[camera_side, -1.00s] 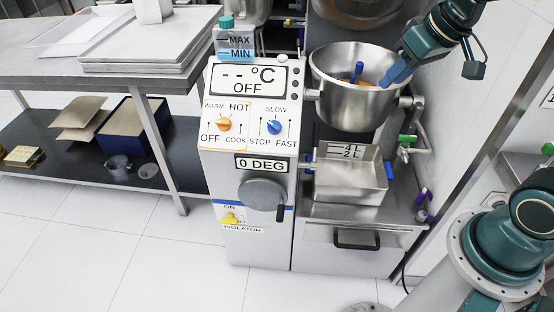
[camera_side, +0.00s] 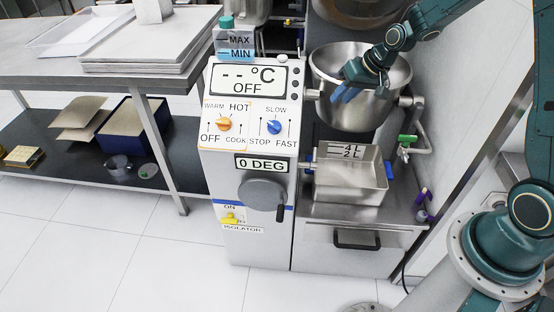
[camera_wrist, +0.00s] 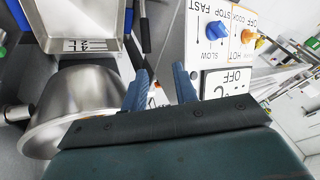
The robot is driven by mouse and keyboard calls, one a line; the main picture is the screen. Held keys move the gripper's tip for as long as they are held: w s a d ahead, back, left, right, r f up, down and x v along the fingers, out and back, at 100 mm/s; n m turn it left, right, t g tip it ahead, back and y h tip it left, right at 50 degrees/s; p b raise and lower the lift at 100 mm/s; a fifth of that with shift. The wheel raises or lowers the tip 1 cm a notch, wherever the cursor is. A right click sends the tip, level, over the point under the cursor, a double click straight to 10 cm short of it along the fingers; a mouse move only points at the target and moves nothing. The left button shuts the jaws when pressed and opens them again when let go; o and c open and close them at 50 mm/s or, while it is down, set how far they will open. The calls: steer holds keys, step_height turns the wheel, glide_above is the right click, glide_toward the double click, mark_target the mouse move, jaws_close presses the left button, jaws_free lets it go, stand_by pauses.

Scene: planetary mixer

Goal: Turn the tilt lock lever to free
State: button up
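My gripper (camera_side: 347,94) is in front of the steel mixing bowl (camera_side: 340,112), over its left rim area, with nothing held. In the wrist view my gripper (camera_wrist: 160,80) shows two blue fingers spread apart. I cannot pick out the tilt lock lever for certain. A grey round wheel (camera_side: 260,192) with a black handle (camera_side: 281,212) sits on the panel front below the "0 DEG" display (camera_side: 262,164); my gripper is above and right of it, not touching. In the wrist view a dark bar (camera_wrist: 143,28) lies beyond the fingers, partly hidden.
The control panel carries an orange knob (camera_side: 224,124) and a blue knob (camera_side: 274,127). A yellow isolator switch (camera_side: 229,218) is lower down. A steel tray (camera_side: 350,180) sits below the bowl. A green-handled tap (camera_side: 407,140) is at right. A steel table (camera_side: 60,68) stands left. The floor in front is clear.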

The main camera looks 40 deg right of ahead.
steer(key=m, duration=0.1)
glide_toward(315, 143)
steer(key=w+d+r, duration=0.1)
steer(key=d+r, duration=0.2)
steer(key=r, duration=0.1)
steer(key=shift+w+d+f, duration=0.15)
steer(key=shift+w+d, duration=0.05)
steer(key=shift+d, duration=0.05)
steer(key=shift+w+f, duration=0.1)
steer(key=shift+f, duration=0.05)
steer(key=shift+a+x, duration=0.1)
steer(key=shift+x, duration=3.25)
steer(key=shift+a+x, duration=0.15)
steer(key=shift+x, duration=3.2)
steer(key=shift+w, duration=0.1)
jaws_close()
